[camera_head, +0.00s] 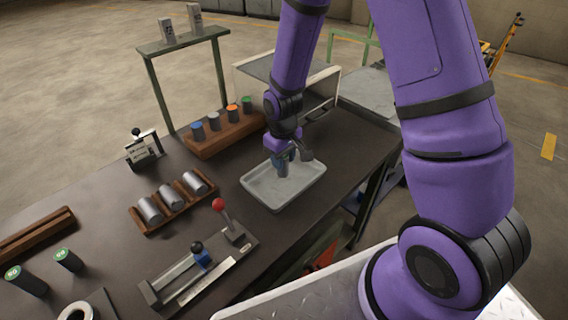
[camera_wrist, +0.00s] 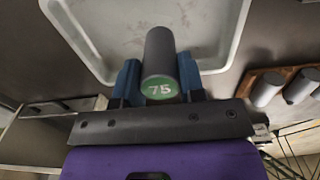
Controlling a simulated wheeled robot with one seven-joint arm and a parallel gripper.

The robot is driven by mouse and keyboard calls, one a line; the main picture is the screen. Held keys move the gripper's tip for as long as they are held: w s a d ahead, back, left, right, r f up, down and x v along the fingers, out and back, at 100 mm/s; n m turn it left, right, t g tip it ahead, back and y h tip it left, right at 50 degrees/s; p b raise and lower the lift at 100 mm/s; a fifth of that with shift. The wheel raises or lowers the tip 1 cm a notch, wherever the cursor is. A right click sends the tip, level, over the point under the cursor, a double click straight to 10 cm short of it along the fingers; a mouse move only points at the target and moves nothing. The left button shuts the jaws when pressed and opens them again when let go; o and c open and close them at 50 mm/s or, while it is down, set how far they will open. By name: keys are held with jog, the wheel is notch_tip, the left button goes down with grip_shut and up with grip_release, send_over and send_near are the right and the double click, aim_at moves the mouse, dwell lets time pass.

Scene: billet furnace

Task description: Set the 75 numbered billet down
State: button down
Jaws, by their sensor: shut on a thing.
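My gripper (camera_head: 281,158) is over the light grey tray (camera_head: 307,185) on the dark bench. In the wrist view its blue jaws (camera_wrist: 160,85) are shut on a dark grey cylindrical billet (camera_wrist: 160,52) with a green end marked 75. In the head view the billet (camera_head: 283,169) hangs upright from the gripper, over the tray's inside. I cannot tell whether its lower end touches the tray floor. The tray (camera_wrist: 82,55) shows behind the billet in the wrist view and holds nothing else that I can see.
A wooden rack (camera_head: 224,134) with several colour-topped billets stands behind the tray. A wooden cradle (camera_head: 172,203) with three grey billets lies left. A lever fixture (camera_head: 200,268) with a red knob is in front. Two green-topped billets (camera_head: 45,272) stand at front left.

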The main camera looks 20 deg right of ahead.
jog(key=shift+w+d, duration=0.35)
jog(key=shift+w, duration=0.1)
jog(key=shift+w+f, duration=0.15)
jog(key=shift+f, duration=1.65)
jog(key=c, duration=0.7)
grip_release()
jog(key=shift+f, duration=0.1)
